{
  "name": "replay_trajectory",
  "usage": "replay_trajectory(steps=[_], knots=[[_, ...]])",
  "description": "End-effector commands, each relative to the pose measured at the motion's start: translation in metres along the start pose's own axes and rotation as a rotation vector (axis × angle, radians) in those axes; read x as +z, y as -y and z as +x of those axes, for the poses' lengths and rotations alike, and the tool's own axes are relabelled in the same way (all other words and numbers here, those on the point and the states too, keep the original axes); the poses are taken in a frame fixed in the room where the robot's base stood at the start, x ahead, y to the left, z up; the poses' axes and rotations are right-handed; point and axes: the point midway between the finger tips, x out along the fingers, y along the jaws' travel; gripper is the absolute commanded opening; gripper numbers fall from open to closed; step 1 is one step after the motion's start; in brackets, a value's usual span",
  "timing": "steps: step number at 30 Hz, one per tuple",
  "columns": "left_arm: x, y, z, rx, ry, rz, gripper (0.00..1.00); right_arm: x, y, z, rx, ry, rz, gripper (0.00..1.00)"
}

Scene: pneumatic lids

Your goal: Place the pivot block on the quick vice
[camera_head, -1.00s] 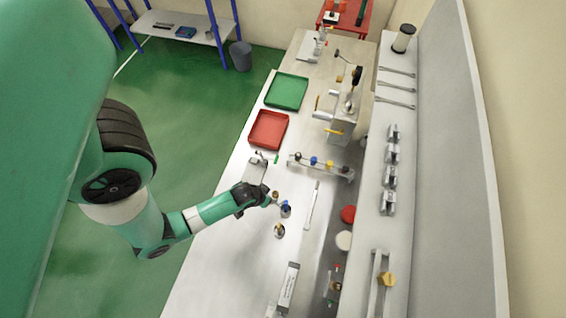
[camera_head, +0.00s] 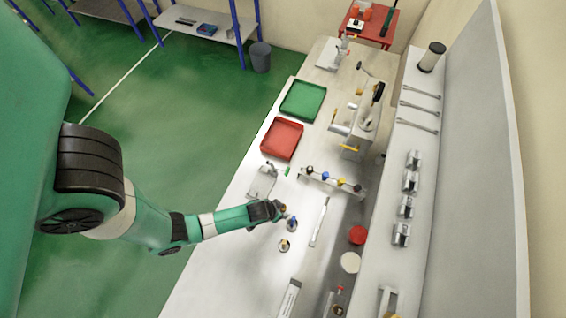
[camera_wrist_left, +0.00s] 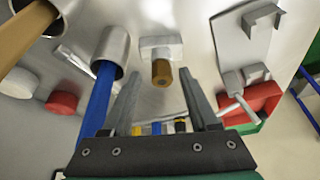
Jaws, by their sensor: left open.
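What looks like the pivot block (camera_wrist_left: 162,43), a small grey block with a brown round pin (camera_wrist_left: 161,74), stands on the bench top in the left wrist view. My left gripper (camera_head: 281,213) is open, its fingertips to either side of the pin, with nothing visibly clamped. In the head view the gripper partly hides the block. What seems to be the quick vice (camera_head: 262,182) is a grey plate with a small lever mechanism, just beyond the gripper. It also shows at the upper right in the left wrist view (camera_wrist_left: 246,48). My right gripper is not in view.
A red tray (camera_head: 283,139) and a green tray (camera_head: 303,101) lie farther back. A rack with coloured knobs (camera_head: 333,183) stands to the right. The near bench is mostly clear.

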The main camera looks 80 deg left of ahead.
Motion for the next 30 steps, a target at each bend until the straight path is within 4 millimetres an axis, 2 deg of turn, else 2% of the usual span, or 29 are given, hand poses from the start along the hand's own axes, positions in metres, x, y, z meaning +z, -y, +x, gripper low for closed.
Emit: replay_trajectory(steps=[3,7,16,26,30], knots=[[0.008,0.002,0.023,-0.002,0.0,-0.006,0.6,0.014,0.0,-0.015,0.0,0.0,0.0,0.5],[0.013,0.002,0.043,-0.003,-0.001,-0.008,0.6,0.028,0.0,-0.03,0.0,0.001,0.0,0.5],[0.012,0.002,0.043,-0.003,-0.001,-0.009,0.58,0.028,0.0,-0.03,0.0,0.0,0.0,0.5],[0.012,0.003,0.043,-0.003,0.0,-0.009,0.0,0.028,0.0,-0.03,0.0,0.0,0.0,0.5],[0.012,0.003,0.043,-0.004,0.0,-0.009,0.0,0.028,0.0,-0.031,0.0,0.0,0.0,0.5]])
